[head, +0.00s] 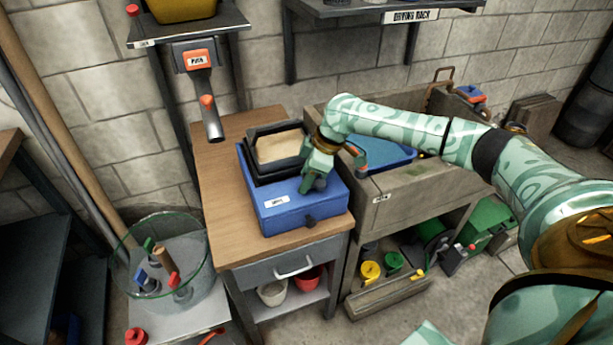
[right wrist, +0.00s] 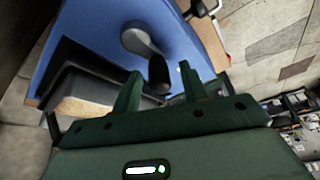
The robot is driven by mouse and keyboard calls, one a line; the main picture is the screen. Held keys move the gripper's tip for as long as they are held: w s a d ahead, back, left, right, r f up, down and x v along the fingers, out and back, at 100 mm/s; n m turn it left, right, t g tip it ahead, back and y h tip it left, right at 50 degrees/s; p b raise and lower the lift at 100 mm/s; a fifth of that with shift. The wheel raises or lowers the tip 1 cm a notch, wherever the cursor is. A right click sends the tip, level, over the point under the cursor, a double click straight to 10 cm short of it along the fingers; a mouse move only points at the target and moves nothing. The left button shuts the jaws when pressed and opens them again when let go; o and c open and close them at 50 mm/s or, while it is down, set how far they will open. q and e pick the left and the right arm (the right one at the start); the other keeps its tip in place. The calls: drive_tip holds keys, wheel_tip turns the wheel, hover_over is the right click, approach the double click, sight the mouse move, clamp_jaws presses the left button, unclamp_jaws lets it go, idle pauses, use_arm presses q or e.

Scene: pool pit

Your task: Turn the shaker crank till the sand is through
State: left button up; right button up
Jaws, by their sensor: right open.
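The shaker is a blue box (head: 285,205) on a wooden cabinet top, and it also shows in the right wrist view (right wrist: 85,60). Its dark tray holds pale sand (head: 280,147), which shows again in the right wrist view (right wrist: 85,107). The crank (right wrist: 138,38) has a grey arm with a dark handle (right wrist: 158,75). My right gripper (head: 314,185) is over the blue box, to the right of the sand tray. In the right wrist view its open fingers (right wrist: 161,90) stand either side of the handle's end; contact cannot be told. My left gripper is out of view.
A sink-like trough (head: 420,185) with a blue tray (head: 385,158) stands right of the cabinet (head: 225,170). A glass bowl (head: 185,285) with tools is at the lower left. A nozzle (head: 211,125) marked "PUSH" hangs above the cabinet's back left.

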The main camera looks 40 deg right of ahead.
clamp_jaws()
drive_tip(key=shift+r, duration=0.1)
